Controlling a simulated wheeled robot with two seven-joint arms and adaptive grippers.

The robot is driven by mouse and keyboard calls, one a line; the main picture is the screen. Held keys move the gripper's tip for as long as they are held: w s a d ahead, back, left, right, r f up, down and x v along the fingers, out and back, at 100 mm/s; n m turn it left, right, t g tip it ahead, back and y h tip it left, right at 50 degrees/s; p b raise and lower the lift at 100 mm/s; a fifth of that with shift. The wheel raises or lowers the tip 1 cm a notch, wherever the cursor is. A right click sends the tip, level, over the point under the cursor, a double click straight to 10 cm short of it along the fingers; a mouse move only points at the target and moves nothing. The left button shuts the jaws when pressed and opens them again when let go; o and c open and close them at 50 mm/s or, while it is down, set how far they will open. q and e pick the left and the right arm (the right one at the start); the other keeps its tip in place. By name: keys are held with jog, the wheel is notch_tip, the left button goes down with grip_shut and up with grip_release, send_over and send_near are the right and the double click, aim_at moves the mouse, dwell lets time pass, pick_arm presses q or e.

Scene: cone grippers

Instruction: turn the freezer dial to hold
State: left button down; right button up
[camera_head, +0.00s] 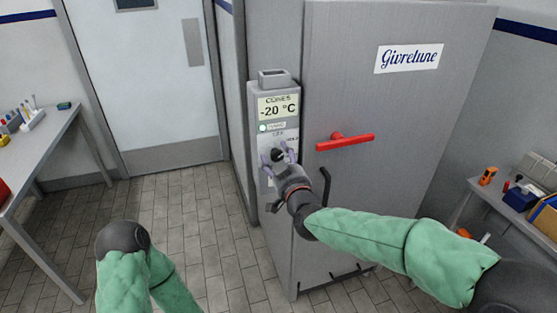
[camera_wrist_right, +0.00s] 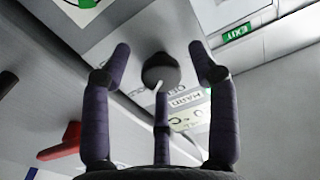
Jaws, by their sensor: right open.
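The freezer (camera_head: 345,90) is a tall grey cabinet with a narrow control panel (camera_head: 279,88) on its left side. The panel display reads "-20 °C", with a green light below it. The dial (camera_head: 278,155) is a dark round knob, partly hidden by my right gripper (camera_head: 279,157) in the head view. In the right wrist view the dial (camera_wrist_right: 161,72) shows a white pointer mark, with upside-down printing near it. The fingers of my right gripper (camera_wrist_right: 160,60) are open on both sides of the dial, with visible gaps. My left gripper is out of view; only its arm shows.
A red handle (camera_head: 345,141) sits on the freezer door, right of the panel. A white-topped table (camera_head: 40,150) with small items stands at left, and a bench (camera_head: 500,215) with tools at right. The tiled floor (camera_head: 190,215) between is clear.

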jog(key=c, duration=1.1)
jog(key=shift+f+m+b, duration=0.15)
jog(key=shift+m+b, duration=0.25)
jog(key=shift+b, duration=0.1)
jog(key=shift+c, duration=0.3)
jog(key=o, duration=1.2)
jog(key=shift+c, duration=0.2)
jog(key=v, duration=1.2)
